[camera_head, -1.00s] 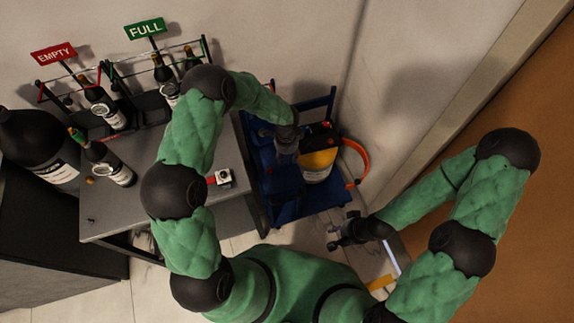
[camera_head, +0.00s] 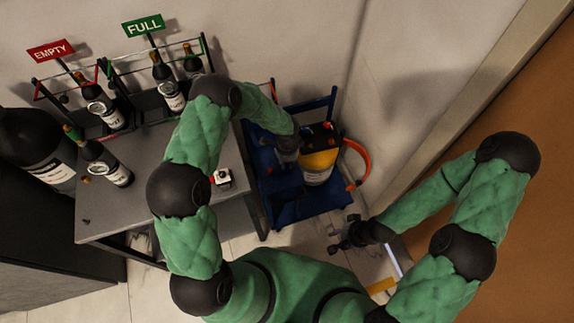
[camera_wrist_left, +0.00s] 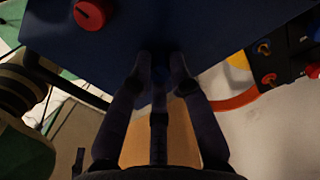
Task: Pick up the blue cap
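My left gripper (camera_head: 287,157) is over the blue cart (camera_head: 306,207) in the head view, pointing down. In the left wrist view, its two fingers (camera_wrist_left: 160,67) lean together over the edge of the blue cart top, with a narrow gap between the tips. A small dark blue shape (camera_wrist_left: 160,76) shows in that gap. I cannot tell whether it is the blue cap or part of the cart, or whether the fingers touch it. I cannot make out the cap in the head view. My right gripper (camera_head: 336,240) is open and empty above the floor.
A red knob (camera_wrist_left: 90,14) is on the blue surface. A yellow and black device (camera_head: 318,166) and an orange hoop (camera_head: 357,165) are at the cart's right. The grey table (camera_head: 130,208) holds bottles (camera_head: 104,163), racks and a small white box (camera_head: 222,178).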

